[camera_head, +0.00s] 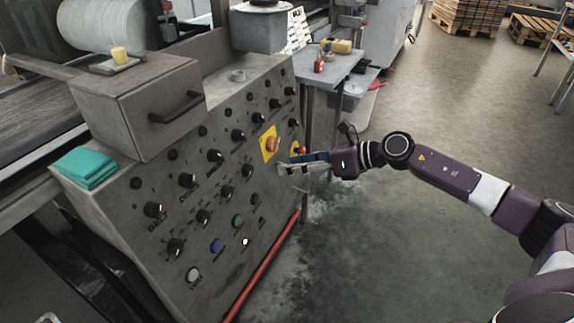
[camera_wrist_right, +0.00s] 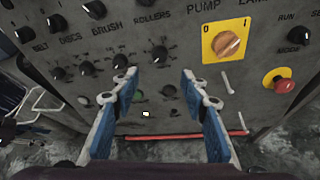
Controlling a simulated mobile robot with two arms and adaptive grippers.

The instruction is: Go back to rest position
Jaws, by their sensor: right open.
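My right gripper (camera_head: 292,164) is in front of the right end of the grey control panel (camera_head: 135,245), near the yellow pump switch plate with its orange knob (camera_head: 271,145). In the right wrist view my right gripper (camera_wrist_right: 167,85) has its two blue-padded fingers spread apart with nothing between them. The panel fills the space beyond the fingertips. The pump knob (camera_wrist_right: 228,44) shows above and to the right of the fingers, apart from them. A red emergency button (camera_wrist_right: 285,84) is farther right. My left gripper is not in view.
A folded teal cloth (camera_head: 86,167) lies at the panel's left top edge. A grey box with a black handle (camera_head: 178,106) sits on top. A side table (camera_head: 335,66) with small bottles stands behind the panel. Open concrete floor (camera_head: 460,110) lies to the right.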

